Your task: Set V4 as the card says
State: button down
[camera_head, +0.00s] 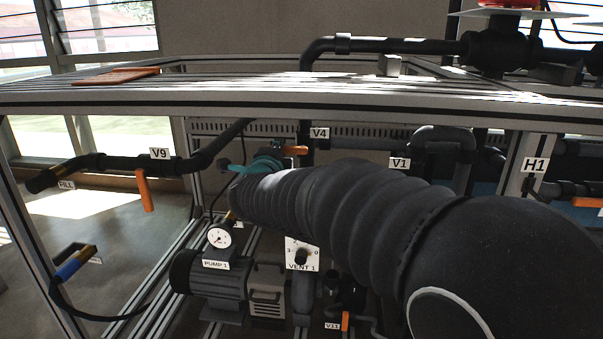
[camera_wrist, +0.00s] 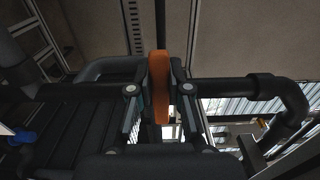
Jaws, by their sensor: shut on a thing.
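The V4 label (camera_head: 319,133) hangs below the frame's top beam in the head view. Just below and left of it, a short orange lever (camera_head: 297,150) lies about level, its free end to the right. My gripper (camera_head: 277,156) is at this lever, mostly hidden behind my own dark arm. In the wrist view the orange lever (camera_wrist: 160,70) stands upright between the two fingers of my gripper (camera_wrist: 160,93), which are closed on it. A dark pipe (camera_wrist: 235,88) runs behind it. I see no readable card in either view.
The V9 valve (camera_head: 158,154) with its orange lever hanging down is at left. Pump 1 (camera_head: 215,275), a gauge (camera_head: 219,236) and the VENT 1 dial (camera_head: 301,254) sit below. V1 (camera_head: 399,163) and H1 (camera_head: 534,165) labels are at right. The metal top beam passes close above my gripper.

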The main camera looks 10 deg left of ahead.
jog(key=c, duration=1)
grip_release()
jog(key=shift+d, duration=0.1)
jog(key=shift+s+d, duration=0.15)
jog(key=shift+s, duration=3.35)
jog(key=s, duration=1.2)
jog(key=shift+d, duration=0.35)
